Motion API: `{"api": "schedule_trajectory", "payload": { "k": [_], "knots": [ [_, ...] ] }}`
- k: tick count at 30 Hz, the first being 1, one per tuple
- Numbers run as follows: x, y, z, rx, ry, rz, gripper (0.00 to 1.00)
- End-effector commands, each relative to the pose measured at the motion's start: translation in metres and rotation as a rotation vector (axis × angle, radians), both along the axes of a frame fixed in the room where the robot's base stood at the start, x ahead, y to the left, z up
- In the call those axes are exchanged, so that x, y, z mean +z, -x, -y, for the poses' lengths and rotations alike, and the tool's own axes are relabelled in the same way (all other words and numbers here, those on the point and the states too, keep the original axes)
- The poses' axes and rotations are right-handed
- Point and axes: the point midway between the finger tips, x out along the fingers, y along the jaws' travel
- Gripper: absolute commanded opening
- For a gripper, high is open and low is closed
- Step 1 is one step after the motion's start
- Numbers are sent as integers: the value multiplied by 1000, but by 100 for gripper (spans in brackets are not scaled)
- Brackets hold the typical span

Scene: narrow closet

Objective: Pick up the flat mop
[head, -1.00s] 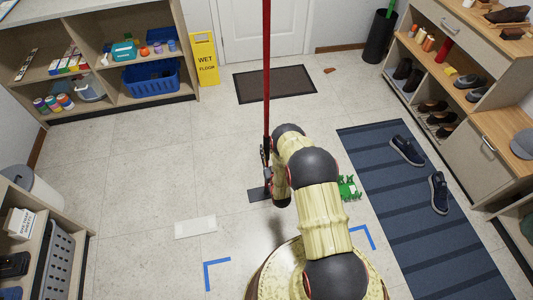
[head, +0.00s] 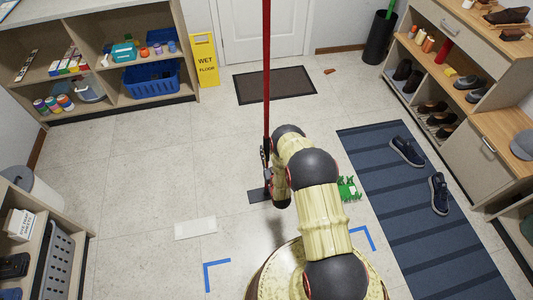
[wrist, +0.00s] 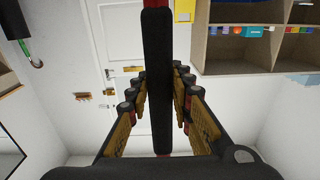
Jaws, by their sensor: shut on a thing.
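The flat mop has a long red pole (head: 266,75) that stands upright in front of my arm and runs out of the top of the head view. A dark flat plate (head: 258,196) shows low beside my gripper and looks like the mop's head; my arm partly hides it. My gripper (head: 266,155) is shut on the pole. In the wrist view the pole's dark grip section (wrist: 158,80) runs between the two rows of finger links, with red pole above and below it.
A blue striped runner (head: 400,220) with shoes lies right, beside a shoe shelf (head: 470,60). A green item (head: 348,188) lies near my arm. A white flat piece (head: 195,228) and blue tape corners mark the floor. A yellow wet-floor sign (head: 205,60) and doormat (head: 275,84) are at the back.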

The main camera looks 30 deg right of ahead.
Motion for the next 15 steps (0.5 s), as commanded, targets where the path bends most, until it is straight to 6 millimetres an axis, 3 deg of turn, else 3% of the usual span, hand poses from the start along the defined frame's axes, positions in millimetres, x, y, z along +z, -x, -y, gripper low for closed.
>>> {"api": "schedule_trajectory", "payload": {
  "k": [8, 12, 15],
  "knots": [
    [16, -1, 0, 0, 0, 2, 0],
    [37, -1, 0, 0, 1, 4, 0],
    [54, 15, 2, -2, 0, 0, 0]
  ]
}}
